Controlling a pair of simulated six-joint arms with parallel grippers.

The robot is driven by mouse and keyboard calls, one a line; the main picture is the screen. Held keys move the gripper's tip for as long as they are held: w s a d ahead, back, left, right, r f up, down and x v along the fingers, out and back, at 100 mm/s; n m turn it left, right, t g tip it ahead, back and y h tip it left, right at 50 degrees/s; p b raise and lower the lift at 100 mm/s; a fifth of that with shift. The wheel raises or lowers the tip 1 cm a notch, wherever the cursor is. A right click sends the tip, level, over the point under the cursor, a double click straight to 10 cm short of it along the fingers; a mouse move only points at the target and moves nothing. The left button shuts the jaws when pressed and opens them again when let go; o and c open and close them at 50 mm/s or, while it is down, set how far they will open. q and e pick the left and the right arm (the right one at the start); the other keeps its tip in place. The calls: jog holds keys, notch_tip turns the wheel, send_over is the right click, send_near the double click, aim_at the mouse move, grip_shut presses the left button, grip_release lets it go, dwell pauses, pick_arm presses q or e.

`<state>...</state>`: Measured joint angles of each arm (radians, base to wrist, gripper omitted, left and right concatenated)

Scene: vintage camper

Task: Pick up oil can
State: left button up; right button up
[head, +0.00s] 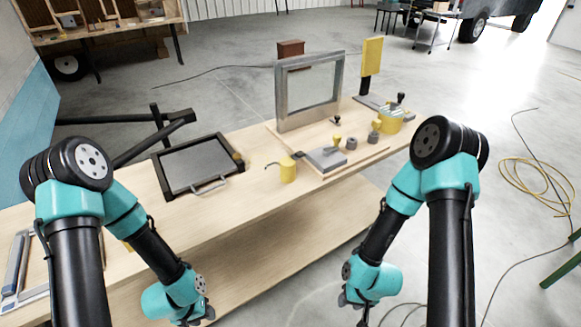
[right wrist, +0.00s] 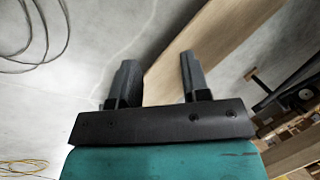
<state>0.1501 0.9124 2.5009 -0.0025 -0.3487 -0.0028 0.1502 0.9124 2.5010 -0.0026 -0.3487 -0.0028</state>
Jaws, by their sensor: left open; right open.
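The yellow oil can (head: 288,171) stands upright on the wooden workbench (head: 258,190), near its front edge, with a thin spout pointing left. My left gripper (head: 198,312) is low in front of the bench, at the bottom of the head view, left of and nearer than the can; its fingers are barely visible. My right gripper (head: 352,301) is also low in front of the bench, right of and nearer than the can. In the right wrist view its two fingers (right wrist: 158,75) are apart with nothing between them. The can is not visible in that view.
A dark tray with a handle (head: 199,168) lies left of the can. Right of it a board holds a grey plate (head: 326,159) and small knobs, with a framed window (head: 310,92) behind. A yellow pot (head: 390,121) stands further right. The bench front around the can is clear.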

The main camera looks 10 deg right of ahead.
jog(key=o, duration=0.9)
jog(key=w+a+r+n+t+y, duration=0.1)
jog(key=w+r+n+t, duration=0.15)
jog(key=w+r, duration=0.45)
jog(key=w+r+n+t, duration=0.2)
jog(key=w+r+t, duration=0.2)
jog(key=w, duration=0.7)
jog(key=w+a+r+n+t+y, duration=0.1)
jog(key=w+r, duration=0.2)
jog(key=r, duration=0.2)
jog(key=w+a+r+n+t+y, duration=0.1)
jog(key=w+r+n, duration=0.1)
jog(key=r, duration=0.3)
jog(key=w+a+r+n+t+y, duration=0.1)
jog(key=w+a+r+n, duration=0.1)
jog(key=w+r, duration=0.2)
jog(key=shift+w+r+t+y, duration=0.15)
jog(key=shift+r, duration=0.3)
jog(key=shift+w+r+t+y, duration=0.1)
jog(key=shift+w+r+y, duration=0.05)
jog(key=shift+r, duration=0.3)
